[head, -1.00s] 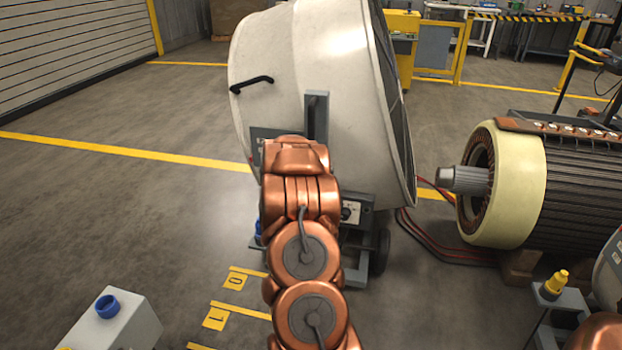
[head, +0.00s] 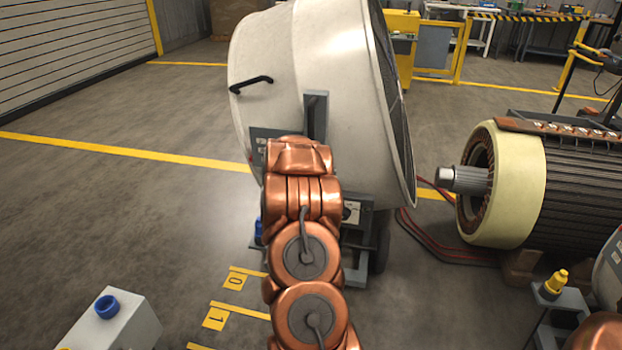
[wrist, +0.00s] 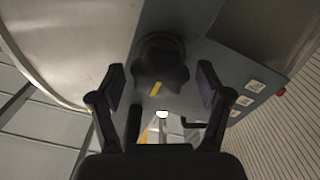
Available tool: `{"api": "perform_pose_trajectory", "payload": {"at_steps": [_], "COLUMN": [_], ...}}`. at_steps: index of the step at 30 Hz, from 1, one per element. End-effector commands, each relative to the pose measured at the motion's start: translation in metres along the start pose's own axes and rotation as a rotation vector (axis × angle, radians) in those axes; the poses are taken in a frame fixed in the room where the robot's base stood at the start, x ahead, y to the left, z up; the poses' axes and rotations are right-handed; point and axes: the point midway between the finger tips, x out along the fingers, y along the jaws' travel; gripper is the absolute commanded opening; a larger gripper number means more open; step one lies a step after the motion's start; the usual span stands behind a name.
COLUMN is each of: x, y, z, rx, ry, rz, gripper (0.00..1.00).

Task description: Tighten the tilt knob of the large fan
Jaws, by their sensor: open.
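The large fan (head: 345,95) is a big pale drum on a grey wheeled stand, in the middle of the head view. Its black lobed tilt knob (wrist: 160,66) shows in the wrist view, with a yellow mark on it, in front of a grey plate (wrist: 225,75). My gripper (wrist: 160,88) is open, with one finger on each side of the knob's lower part in the picture. Gaps show between both fingers and the knob, and I cannot tell how deep the fingers reach. In the head view my copper arm hides the knob and the gripper.
A large motor with a cream ring (head: 515,190) lies to the right of the fan. Red and black cables (head: 425,240) run over the floor between them. A light box with a blue cap (head: 107,306) stands at the lower left. The floor left of the fan is clear.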

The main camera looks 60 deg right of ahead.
Motion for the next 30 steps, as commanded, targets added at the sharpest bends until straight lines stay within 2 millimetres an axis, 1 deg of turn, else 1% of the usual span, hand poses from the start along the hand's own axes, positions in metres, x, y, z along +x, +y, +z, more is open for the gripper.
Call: {"api": "perform_pose_trajectory", "payload": {"at_steps": [8,14,17,27,30], "x": [0.0,-0.008,-0.016,-0.061,-0.07], "y": [0.0,0.0,0.0,-0.001,-0.001], "z": [0.0,-0.001,-0.002,0.0,0.001], "rx": [0.0,0.0,0.001,-0.002,-0.001], "ry": [0.001,0.0,0.002,0.0,-0.002], "rz": [0.0,0.0,0.0,-0.003,-0.001], "gripper": [0.78,0.78,0.78,0.78,0.78]}}
